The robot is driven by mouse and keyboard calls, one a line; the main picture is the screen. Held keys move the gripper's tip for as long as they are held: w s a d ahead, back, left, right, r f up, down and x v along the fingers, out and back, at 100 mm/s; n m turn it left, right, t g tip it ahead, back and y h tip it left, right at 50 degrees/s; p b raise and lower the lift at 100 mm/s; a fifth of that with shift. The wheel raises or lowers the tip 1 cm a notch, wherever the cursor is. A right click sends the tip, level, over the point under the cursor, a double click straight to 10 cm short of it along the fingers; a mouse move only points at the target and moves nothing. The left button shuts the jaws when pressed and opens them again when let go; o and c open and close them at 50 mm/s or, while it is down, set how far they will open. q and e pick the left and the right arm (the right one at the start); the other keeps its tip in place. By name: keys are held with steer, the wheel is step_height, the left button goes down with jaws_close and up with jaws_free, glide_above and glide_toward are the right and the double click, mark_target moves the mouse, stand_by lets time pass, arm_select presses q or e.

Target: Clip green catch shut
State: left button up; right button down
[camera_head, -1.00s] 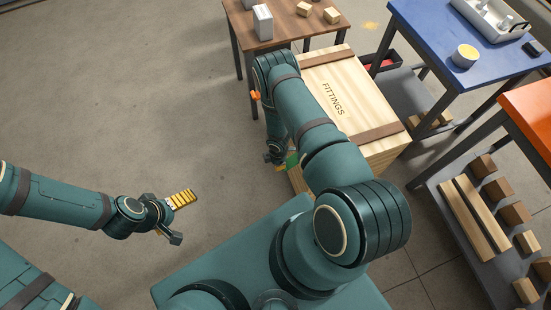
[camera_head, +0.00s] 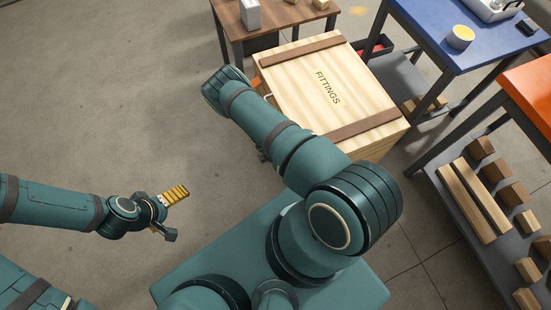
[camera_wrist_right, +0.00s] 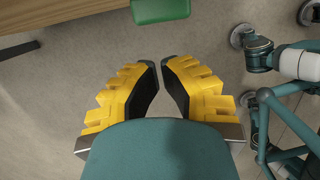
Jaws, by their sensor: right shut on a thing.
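The wooden FITTINGS crate (camera_head: 300,75) stands ahead of me with its lid down. The green catch (camera_wrist_right: 160,9) shows only at the top edge of the right wrist view; my right arm hides it in the head view. My left gripper (camera_head: 180,213) is open and empty over the floor, away from the crate.
An orange part (camera_head: 257,84) shows at the crate's left side. A brown table (camera_head: 285,15) stands behind the crate. A blue table (camera_head: 425,22) and an orange-topped table (camera_head: 530,105) stand at right. The floor at left is clear.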

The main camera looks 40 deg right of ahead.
arm_select(q)
steer(key=shift+r+p, duration=0.55)
steer(key=shift+r, duration=0.05)
arm_select(e)
steer(key=shift+r, duration=0.85)
arm_select(q)
steer(key=shift+s, duration=0.2)
steer(key=shift+s+a+r+p, duration=0.35)
steer(key=shift+s+a, duration=0.2)
steer(key=shift+s, duration=0.1)
arm_select(e)
steer(key=w+a+r, duration=0.2)
steer(key=a+r, duration=0.5)
steer(key=a, duration=0.3)
steer(key=shift+w+a, duration=0.25)
steer(key=shift+a, duration=0.15)
